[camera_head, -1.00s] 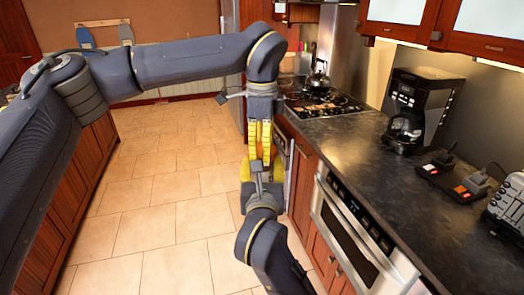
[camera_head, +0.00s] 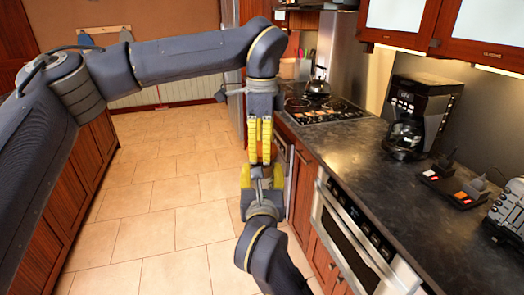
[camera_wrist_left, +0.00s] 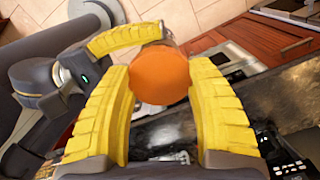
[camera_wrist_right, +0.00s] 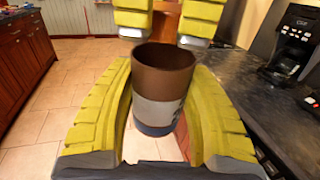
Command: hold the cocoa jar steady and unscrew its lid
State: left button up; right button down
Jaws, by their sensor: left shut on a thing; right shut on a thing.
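My left gripper (camera_head: 259,160) points down above my right gripper (camera_head: 262,174), which points up to meet it. In the left wrist view, my left fingers close on both sides of a round, plain orange lid (camera_wrist_left: 160,74). In the right wrist view, my right fingers are shut around the cocoa jar (camera_wrist_right: 158,108), a brown cylinder with a pale grey label and a dark blue lower band. It stands nearly upright. Its top looks open and dark inside. My left fingertips show just above the rim. The head view mostly hides the jar and lid.
A dark counter (camera_head: 355,148) runs along the right, with a coffee maker (camera_head: 418,110) and a kettle (camera_head: 318,84) by the stove. The microwave drawer (camera_head: 350,235) is shut below it. The tiled floor (camera_head: 165,205) left of my grippers is clear.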

pick_arm(q)
jog(key=shift+r, duration=1.45)
pick_arm(e)
jog(key=shift+w+r, duration=0.1)
jog(key=shift+r, duration=0.35)
jog(key=w+d+r+m+h, duration=0.1)
jog(key=w+d+r+h, duration=0.1)
jog(key=w+d, duration=0.3)
jog(key=m+g+h, duration=0.7)
jog(key=m+h, duration=0.2)
jog(key=h, duration=0.3)
send_over(383, 192)
jog(key=shift+s+f, duration=0.15)
jog(key=shift+f, duration=9.5)
